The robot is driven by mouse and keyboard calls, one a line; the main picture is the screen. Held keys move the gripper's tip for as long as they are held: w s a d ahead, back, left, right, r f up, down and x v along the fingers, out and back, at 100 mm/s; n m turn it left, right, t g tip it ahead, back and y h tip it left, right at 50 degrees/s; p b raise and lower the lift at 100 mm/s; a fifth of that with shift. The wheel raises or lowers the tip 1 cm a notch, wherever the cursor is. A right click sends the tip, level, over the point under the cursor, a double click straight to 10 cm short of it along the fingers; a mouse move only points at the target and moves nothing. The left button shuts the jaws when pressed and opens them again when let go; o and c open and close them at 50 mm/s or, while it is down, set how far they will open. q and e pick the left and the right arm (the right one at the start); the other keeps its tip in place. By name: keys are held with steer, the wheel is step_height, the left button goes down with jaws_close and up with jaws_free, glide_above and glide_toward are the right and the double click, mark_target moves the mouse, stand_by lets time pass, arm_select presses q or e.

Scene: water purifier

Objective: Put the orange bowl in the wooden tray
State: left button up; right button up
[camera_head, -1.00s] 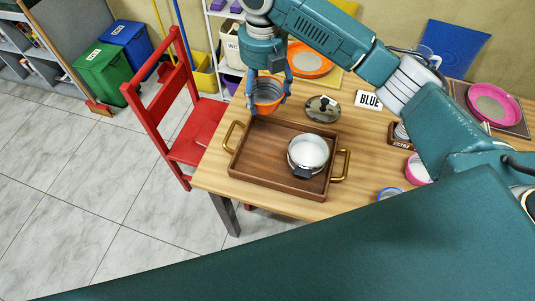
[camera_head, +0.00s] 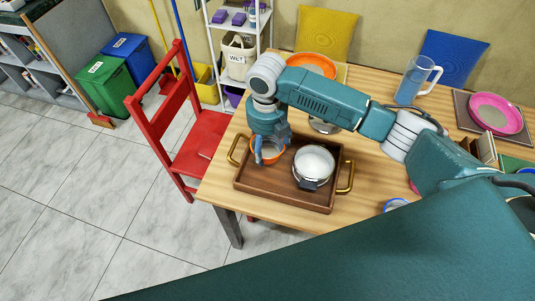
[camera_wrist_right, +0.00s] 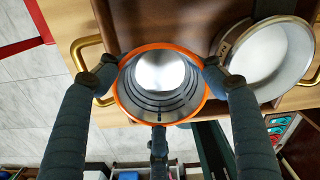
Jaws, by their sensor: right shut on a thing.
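The orange bowl (camera_head: 276,156) is in my right gripper (camera_head: 272,152), over the left part of the wooden tray (camera_head: 290,197). In the right wrist view the gripper (camera_wrist_right: 160,72) is shut on the bowl, with fingers on both sides of its orange rim (camera_wrist_right: 160,122). The bowl's inside is metallic grey. Whether its base touches the tray floor is hidden. The tray has two brass handles and also shows in the wrist view (camera_wrist_right: 180,20). My left gripper is not in view.
A lid (camera_head: 323,126) lies behind the tray, partly covered by my arm. A red chair (camera_head: 190,130) stands left of the table. A clear pitcher (camera_head: 413,82) is at the back.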

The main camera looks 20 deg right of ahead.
mark_target(267, 154)
step_height(267, 154, down, 4)
steer(key=shift+s+r, duration=0.1)
steer(key=shift+f, duration=0.4)
steer(key=shift+f, duration=0.15)
steer(key=o, duration=1.3)
steer(key=shift+r, duration=0.2)
step_height(267, 154, up, 12)
steer(key=shift+b, duration=0.65)
